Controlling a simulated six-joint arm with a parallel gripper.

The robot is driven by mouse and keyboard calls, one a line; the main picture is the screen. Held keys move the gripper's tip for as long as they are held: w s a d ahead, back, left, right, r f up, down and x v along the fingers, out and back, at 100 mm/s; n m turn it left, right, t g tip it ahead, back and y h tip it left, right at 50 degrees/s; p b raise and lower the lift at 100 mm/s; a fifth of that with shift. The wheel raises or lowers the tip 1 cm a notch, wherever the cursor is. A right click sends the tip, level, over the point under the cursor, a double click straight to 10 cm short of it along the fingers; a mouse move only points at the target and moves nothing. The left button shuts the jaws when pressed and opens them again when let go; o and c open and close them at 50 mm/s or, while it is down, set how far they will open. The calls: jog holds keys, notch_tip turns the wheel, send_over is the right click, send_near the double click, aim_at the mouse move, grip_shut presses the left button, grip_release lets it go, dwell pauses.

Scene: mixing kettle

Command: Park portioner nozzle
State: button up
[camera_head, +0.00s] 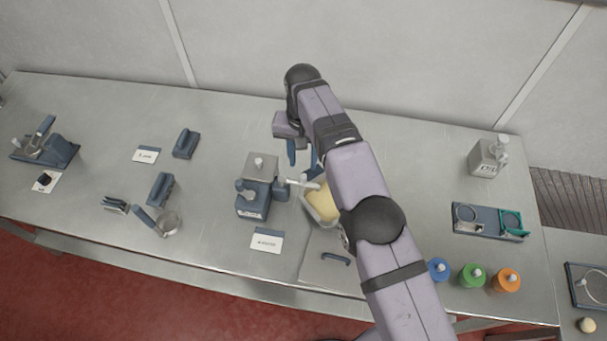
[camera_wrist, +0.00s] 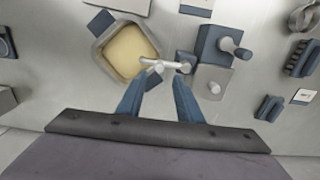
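The portioner (camera_head: 256,190) is a blue-grey machine with a steel top, standing mid-table; it also shows in the wrist view (camera_wrist: 212,55). Its white nozzle (camera_head: 304,184) sticks out to the right, over the near-left rim of a square steel kettle (camera_head: 313,212) with yellow contents. In the wrist view the nozzle (camera_wrist: 165,65) reaches left from the portioner's blue joint over the kettle's edge. My gripper (camera_wrist: 159,80) has its two blue fingers apart, with nothing seen held. The fingertips are close to the nozzle; I cannot tell whether they touch. My arm hides part of the kettle in the head view.
A white label card (camera_head: 266,241) lies in front of the portioner. A steel lid with a blue handle (camera_head: 336,259) lies near the front edge. Blue, green and orange bottles (camera_head: 473,277) stand at right. A ladle (camera_head: 168,222) and blue holders (camera_head: 161,190) are at left.

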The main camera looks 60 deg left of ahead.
aim_at(303, 176)
jog(key=shift+f, duration=0.1)
jog(key=shift+f, duration=0.8)
notch_tip(303, 176, down, 7)
jog(key=b, duration=0.4)
jog(key=shift+r+b, duration=0.2)
jog(key=shift+b, duration=0.1)
jog(key=shift+r, duration=0.2)
jog(key=shift+f, duration=0.1)
jog(key=c, duration=0.6)
